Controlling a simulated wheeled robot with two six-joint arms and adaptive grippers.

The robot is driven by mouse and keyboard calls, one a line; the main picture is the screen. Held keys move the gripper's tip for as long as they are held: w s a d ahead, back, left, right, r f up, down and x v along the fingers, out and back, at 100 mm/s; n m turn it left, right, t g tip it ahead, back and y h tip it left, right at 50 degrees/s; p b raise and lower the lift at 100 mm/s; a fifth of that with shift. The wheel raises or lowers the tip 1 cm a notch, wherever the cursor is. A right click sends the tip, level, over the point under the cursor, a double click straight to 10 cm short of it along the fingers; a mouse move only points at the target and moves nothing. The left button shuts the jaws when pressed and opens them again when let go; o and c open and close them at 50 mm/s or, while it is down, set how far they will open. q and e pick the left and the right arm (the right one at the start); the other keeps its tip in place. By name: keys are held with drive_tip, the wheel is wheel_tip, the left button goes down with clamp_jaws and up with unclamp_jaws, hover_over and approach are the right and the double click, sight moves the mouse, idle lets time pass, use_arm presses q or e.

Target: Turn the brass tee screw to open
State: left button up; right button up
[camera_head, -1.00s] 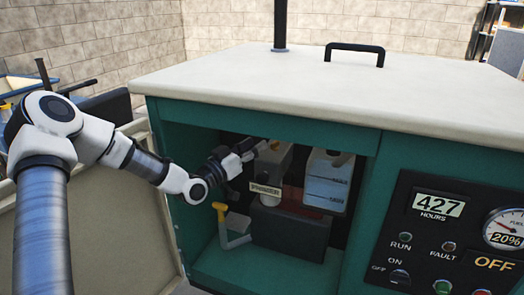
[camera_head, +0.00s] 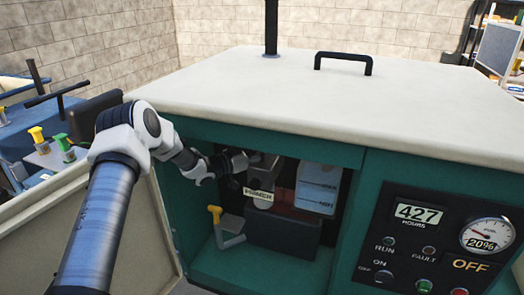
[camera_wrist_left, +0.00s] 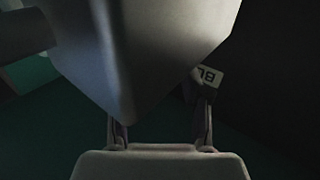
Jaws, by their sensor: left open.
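My left gripper (camera_head: 238,160) is inside the open bay of the green cabinet, at the upper left of the grey block with the PRIMER label (camera_head: 259,195). In the left wrist view the open fingers (camera_wrist_left: 160,122) lie below a large grey body (camera_wrist_left: 140,45) that fills the upper middle. I cannot make out the brass tee screw in either view. Nothing shows held between the fingers. My right gripper is not in view.
A yellow-handled lever (camera_head: 215,212) stands low at the bay's left. A translucent tank (camera_head: 318,187) is right of the primer block. The cream cabinet top (camera_head: 330,105) overhangs the bay, and an open door panel (camera_head: 140,235) stands left. The control panel (camera_head: 430,240) is at right.

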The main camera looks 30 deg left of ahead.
use_arm(q)
clamp_jaws()
drive_tip(key=shift+f, duration=0.15)
idle(1.0)
unclamp_jaws()
drive_tip(key=shift+d, duration=0.1)
drive_tip(key=shift+s, duration=0.15)
drive_tip(key=v, duration=0.7)
